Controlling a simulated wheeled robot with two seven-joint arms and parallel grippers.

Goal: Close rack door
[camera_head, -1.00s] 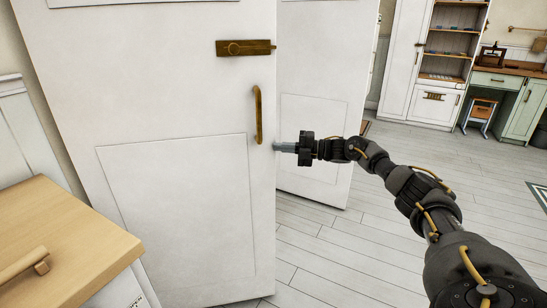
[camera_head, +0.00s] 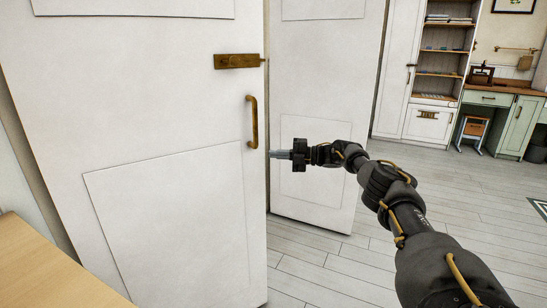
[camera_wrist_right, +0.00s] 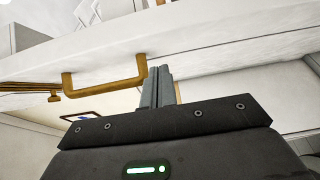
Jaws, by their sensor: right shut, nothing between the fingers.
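A white rack door (camera_head: 170,130) with a brass latch plate (camera_head: 237,61) and a vertical brass handle (camera_head: 252,121) fills the left of the head view. A second white door panel (camera_head: 325,90) stands behind it to the right, with a gap between the two. My right gripper (camera_head: 274,154) is shut and empty, its fingertips at the free edge of the front door, just below and right of the handle. In the right wrist view, the shut fingers (camera_wrist_right: 157,85) are beside the brass handle (camera_wrist_right: 105,80), not around it. My left gripper is out of view.
A wooden worktop (camera_head: 50,265) is at the lower left, close to the front door. Open shelving (camera_head: 440,60) and a green desk (camera_head: 505,110) with a stool (camera_head: 472,130) stand at the far right. The plank floor (camera_head: 450,180) between is clear.

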